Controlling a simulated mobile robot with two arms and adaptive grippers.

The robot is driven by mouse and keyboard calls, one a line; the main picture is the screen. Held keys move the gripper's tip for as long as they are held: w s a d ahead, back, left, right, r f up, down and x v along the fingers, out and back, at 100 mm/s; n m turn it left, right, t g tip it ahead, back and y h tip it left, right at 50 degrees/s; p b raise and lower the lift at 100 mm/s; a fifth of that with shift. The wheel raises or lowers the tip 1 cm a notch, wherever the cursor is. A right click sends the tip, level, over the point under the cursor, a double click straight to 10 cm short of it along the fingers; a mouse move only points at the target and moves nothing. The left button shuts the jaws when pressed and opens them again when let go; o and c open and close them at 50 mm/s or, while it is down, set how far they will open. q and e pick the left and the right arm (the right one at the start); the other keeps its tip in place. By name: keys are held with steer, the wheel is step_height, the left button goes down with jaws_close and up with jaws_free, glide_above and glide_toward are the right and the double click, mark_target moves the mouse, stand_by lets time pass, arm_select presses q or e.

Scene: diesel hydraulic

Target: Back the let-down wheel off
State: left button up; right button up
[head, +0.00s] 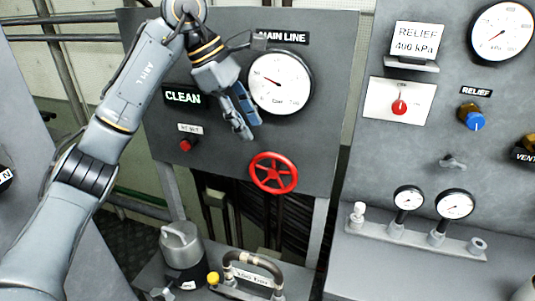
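A red spoked handwheel (273,172) is mounted low on the dark grey main line panel. It is the only wheel in view, and no let-down label shows on it. My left gripper (251,128) hangs above and slightly left of the wheel, its fingers pointing down toward it. The fingers look parted with nothing between them, and they appear clear of the wheel. My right gripper is not in view.
The main line gauge (280,83) is right beside my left gripper. The relief panel with blue knob (472,120) is right.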

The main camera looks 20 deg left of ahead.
mark_target(265, 153)
arm_select(q)
steer(key=p+x, duration=0.2)
steer(key=x, duration=0.7)
steer(key=shift+w+d+f, duration=0.1)
steer(key=shift+d+f, duration=0.05)
steer(key=shift+f, duration=0.1)
steer(key=shift+c, duration=0.5)
jaws_close()
